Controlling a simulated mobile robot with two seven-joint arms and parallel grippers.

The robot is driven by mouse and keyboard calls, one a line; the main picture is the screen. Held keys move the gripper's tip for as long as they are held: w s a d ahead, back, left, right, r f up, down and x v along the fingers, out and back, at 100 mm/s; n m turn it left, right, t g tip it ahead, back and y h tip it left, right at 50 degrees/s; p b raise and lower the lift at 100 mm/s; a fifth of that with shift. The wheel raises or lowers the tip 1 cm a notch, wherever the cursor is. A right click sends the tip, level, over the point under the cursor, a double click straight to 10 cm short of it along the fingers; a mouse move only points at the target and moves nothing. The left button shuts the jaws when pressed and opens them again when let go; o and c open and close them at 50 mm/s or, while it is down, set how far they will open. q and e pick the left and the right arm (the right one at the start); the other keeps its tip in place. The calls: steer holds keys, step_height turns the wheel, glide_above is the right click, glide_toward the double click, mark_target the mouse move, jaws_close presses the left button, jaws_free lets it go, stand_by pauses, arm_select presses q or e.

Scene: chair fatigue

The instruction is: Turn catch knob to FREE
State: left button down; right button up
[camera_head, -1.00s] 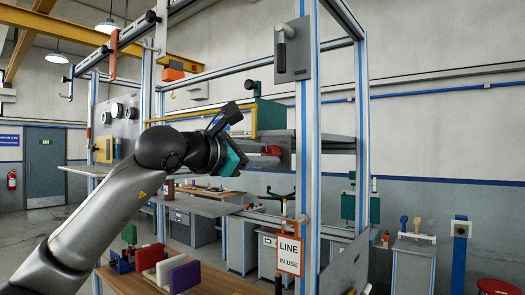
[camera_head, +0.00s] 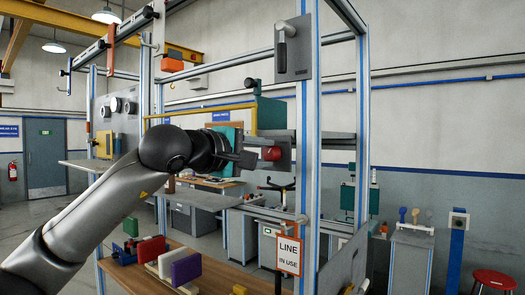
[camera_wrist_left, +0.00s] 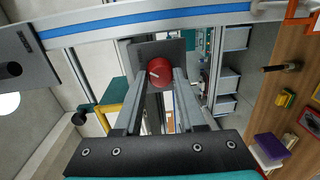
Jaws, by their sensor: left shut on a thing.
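The red round catch knob (camera_head: 271,153) sits on a grey plate (camera_head: 284,160) on the frame, just left of the near upright. In the left wrist view the knob (camera_wrist_left: 159,72) shows face-on with a short pale mark on it. My left gripper (camera_head: 262,155) reaches in from the left and is shut on the knob. In the wrist view its two grey fingers (camera_wrist_left: 160,78) lie on either side of the knob. No FREE lettering is readable. My right gripper is not in view.
A "LINE IN USE" sign (camera_head: 289,256) hangs on the near upright (camera_head: 307,130). A yellow rail (camera_head: 200,114) runs close above my left wrist. Coloured blocks (camera_head: 186,268) stand on the wooden bench below.

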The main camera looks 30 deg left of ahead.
arm_select(q)
steer(key=shift+m, duration=0.9)
steer(key=c, duration=0.5)
jaws_free()
steer(key=shift+s, duration=0.1)
steer(key=s+a+r+b, duration=0.1)
steer(key=s+b, duration=0.5)
steer(key=s, duration=0.9)
